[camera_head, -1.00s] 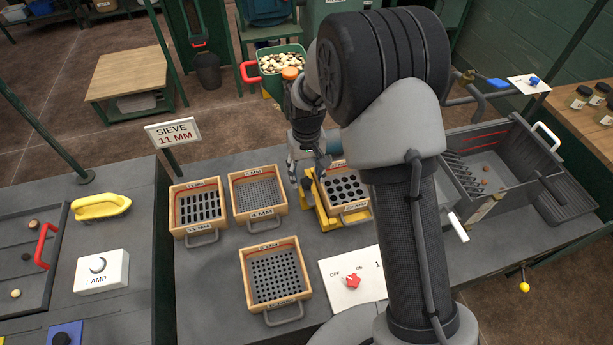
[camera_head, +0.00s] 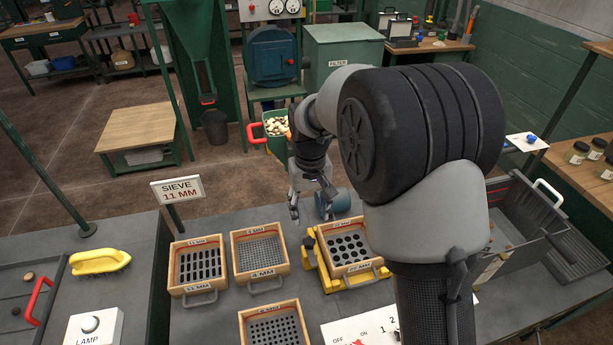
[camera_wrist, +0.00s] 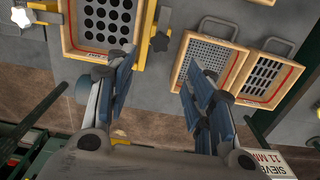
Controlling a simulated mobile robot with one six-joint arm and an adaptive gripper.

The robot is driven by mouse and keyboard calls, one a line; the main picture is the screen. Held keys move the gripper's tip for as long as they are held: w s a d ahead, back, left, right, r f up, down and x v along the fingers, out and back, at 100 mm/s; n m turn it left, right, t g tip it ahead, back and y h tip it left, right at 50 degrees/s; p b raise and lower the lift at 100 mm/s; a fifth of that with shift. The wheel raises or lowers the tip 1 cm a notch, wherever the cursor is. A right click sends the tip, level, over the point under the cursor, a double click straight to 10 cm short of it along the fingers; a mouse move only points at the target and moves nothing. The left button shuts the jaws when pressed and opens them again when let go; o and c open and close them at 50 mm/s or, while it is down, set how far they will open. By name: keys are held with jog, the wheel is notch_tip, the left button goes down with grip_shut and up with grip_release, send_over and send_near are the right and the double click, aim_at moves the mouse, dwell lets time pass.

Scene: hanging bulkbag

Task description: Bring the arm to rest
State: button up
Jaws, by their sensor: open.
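My gripper (camera_head: 312,205) is raised above the back edge of the bench, left of the middle of the head view. In the wrist view its blue-padded fingers (camera_wrist: 160,95) stand wide apart with nothing between them. Below it the sieve with large round holes (camera_head: 350,245) sits in a yellow holder (camera_head: 326,274). That sieve is at the upper left of the wrist view (camera_wrist: 105,22). My arm covers the bench to the right of this sieve in the head view.
The 4 MM sieve (camera_head: 261,254) and 11 MM slotted sieve (camera_head: 195,266) lie to the left. Another sieve (camera_head: 273,328) lies in front. A sign (camera_head: 178,189) reading SIEVE 11 MM stands behind them. A green bin of pale pieces (camera_head: 276,128) is beyond the bench.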

jog(key=s+d+r+m+t, duration=0.15)
jog(key=s+d+r, duration=0.25)
jog(key=s+r, duration=0.5)
jog(key=s+d+r+t, duration=0.2)
jog(key=s+d+r, duration=0.4)
jog(key=s, duration=0.5)
jog(key=s+t, duration=0.1)
jog(key=s, duration=0.7)
jog(key=shift+d+m, duration=0.2)
jog(key=shift+m, duration=0.15)
